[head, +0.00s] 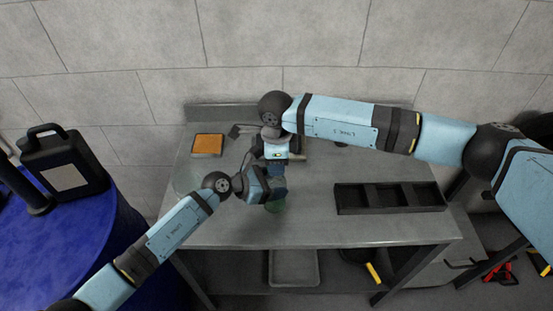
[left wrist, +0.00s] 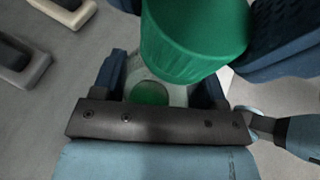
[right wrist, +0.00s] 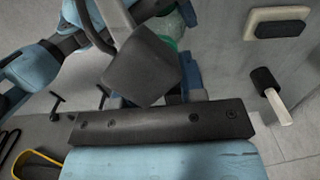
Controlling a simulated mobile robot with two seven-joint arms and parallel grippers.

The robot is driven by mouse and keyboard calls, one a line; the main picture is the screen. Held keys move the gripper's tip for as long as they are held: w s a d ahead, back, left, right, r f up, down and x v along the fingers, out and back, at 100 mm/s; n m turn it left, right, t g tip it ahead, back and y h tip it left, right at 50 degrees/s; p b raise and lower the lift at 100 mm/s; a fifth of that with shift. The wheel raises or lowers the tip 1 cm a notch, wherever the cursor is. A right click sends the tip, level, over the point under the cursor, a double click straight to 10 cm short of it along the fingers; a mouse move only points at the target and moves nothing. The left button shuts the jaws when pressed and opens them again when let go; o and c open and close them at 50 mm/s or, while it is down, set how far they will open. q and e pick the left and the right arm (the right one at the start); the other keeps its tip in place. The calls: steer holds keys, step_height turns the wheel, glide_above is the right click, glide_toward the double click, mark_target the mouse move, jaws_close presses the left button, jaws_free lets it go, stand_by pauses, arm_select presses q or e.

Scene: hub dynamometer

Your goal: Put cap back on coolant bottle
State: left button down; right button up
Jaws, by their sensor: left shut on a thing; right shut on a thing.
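The green cap (left wrist: 195,45) is large in the left wrist view, between the blue fingers of my right gripper (head: 275,155), which is shut on it. In the right wrist view, a dark grey block hides most of the grip.
A black compartment tray (head: 390,197) lies on the grey bench at right. An orange-topped box (head: 207,145) lies at the back left. A black jug (head: 62,160) stands on a blue drum (head: 90,245). The bench between the grippers and the tray is mostly clear.

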steer(key=m, duration=0.6)
steer(key=shift+s+m, duration=0.15)
steer(key=shift+m, duration=0.15)
steer(key=o, duration=0.9)
steer(key=shift+r, duration=2.25)
steer(key=shift+c, duration=0.4)
